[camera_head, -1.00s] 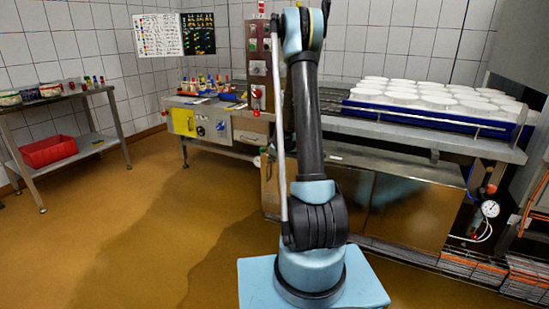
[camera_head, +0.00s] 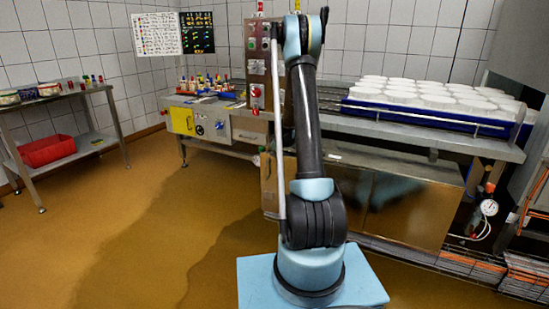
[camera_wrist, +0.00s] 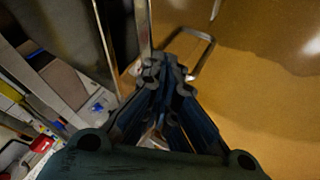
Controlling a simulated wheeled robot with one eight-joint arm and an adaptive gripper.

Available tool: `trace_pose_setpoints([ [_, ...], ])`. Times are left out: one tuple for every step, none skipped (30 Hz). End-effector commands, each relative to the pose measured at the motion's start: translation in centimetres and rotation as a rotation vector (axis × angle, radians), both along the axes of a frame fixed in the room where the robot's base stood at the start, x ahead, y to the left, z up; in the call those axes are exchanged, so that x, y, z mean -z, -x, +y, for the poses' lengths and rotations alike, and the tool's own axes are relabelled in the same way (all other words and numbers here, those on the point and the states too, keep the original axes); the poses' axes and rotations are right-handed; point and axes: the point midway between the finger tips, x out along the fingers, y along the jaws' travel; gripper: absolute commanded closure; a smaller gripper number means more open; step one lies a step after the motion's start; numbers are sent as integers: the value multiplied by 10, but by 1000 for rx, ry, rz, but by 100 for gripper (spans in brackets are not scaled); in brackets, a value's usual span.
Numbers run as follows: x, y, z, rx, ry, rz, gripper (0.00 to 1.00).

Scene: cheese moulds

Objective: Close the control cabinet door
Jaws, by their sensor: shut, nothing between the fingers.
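The control column (camera_head: 256,65) with red and green buttons stands behind my arm in the head view. Below it, a brownish metal panel (camera_head: 268,184), which looks like the cabinet door, shows just left of my arm; the arm hides much around it, so I cannot tell how far open it is. In the wrist view my gripper (camera_wrist: 166,72) is shut and empty, its fingertips beside a bent metal handle (camera_wrist: 207,55). The fingers look close to the handle; contact cannot be told. My gripper is hidden in the head view.
A steel bench (camera_head: 420,142) with a blue tray of white moulds (camera_head: 425,121) stands at right. A yellow-fronted table (camera_head: 182,121) stands left of the column. A shelf table (camera_head: 52,97) with a red bin (camera_head: 46,150) is far left. Brown floor (camera_head: 130,220) is clear at left.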

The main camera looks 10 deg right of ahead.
Motion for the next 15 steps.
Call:
trace_pose_setpoints([
  [0, -8, -4, 15, 1, 0, 100],
  [0, -12, -7, 24, 2, 0, 100],
  [0, -18, -10, 36, 1, 0, 100],
  [0, -21, -11, 43, 0, -1, 100],
  [0, -23, -13, 47, 1, -1, 100],
  [0, -24, -13, 51, 1, -1, 100],
  [0, -24, -13, 52, 1, -1, 100],
  [0, -24, -13, 52, 1, -1, 100],
  [0, -23, -13, 51, 1, -1, 100],
  [0, -23, -13, 51, 1, -1, 100],
  [0, -23, -13, 51, 1, -1, 100],
  [0, -23, -13, 51, 1, -1, 100],
  [0, -23, -13, 51, 1, -1, 100],
  [0, -23, -13, 51, 1, -1, 100],
  [0, -23, -13, 51, 1, -1, 100],
])
